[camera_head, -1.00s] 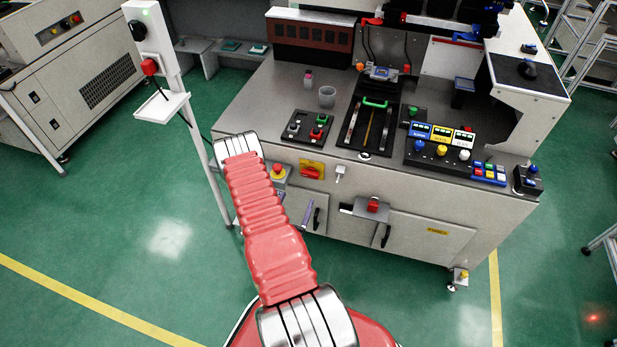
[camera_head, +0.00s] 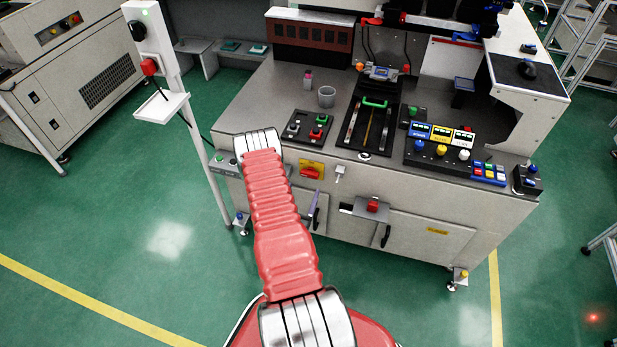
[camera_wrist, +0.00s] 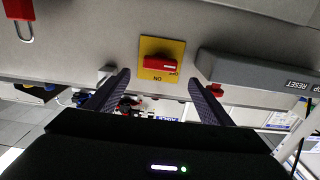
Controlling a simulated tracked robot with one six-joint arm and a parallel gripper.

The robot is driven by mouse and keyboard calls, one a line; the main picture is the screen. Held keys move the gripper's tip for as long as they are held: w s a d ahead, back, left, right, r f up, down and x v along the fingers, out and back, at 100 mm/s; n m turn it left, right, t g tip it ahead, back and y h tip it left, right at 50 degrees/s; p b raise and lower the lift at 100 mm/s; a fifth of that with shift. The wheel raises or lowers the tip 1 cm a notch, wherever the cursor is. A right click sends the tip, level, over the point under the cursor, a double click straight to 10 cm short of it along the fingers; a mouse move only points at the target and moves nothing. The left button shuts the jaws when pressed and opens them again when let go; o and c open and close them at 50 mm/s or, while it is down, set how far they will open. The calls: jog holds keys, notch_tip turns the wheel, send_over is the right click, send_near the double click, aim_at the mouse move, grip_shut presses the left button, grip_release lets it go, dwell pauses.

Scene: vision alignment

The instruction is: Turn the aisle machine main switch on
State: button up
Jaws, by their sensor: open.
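The main switch is a red rotary handle on a yellow plate. In the head view the handle (camera_head: 311,173) is on the machine's front panel, just right of my arm. In the wrist view the handle (camera_wrist: 160,63) lies crosswise on its plate (camera_wrist: 163,48), with upside-down "ON" lettering beside it. My gripper (camera_wrist: 160,77) is open and empty. Its two dark fingers reach toward the panel on either side of the plate's lower part, and the handle appears between and just beyond their tips. I cannot tell the remaining depth. In the head view my arm hides the gripper.
In the wrist view a grey button box (camera_wrist: 255,75) juts out right of the switch, and a red padlock (camera_wrist: 20,9) hangs at upper left. In the head view a white post with a shelf (camera_head: 162,107) stands left of my arm. Green floor in front is clear.

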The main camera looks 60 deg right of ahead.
aim_at(309, 175)
jog(key=d, duration=0.2)
jog(key=w+d, duration=0.1)
jog(key=d, duration=0.5)
jog(key=shift+w, duration=0.15)
jog(key=shift+d, duration=0.1)
jog(key=c, duration=1)
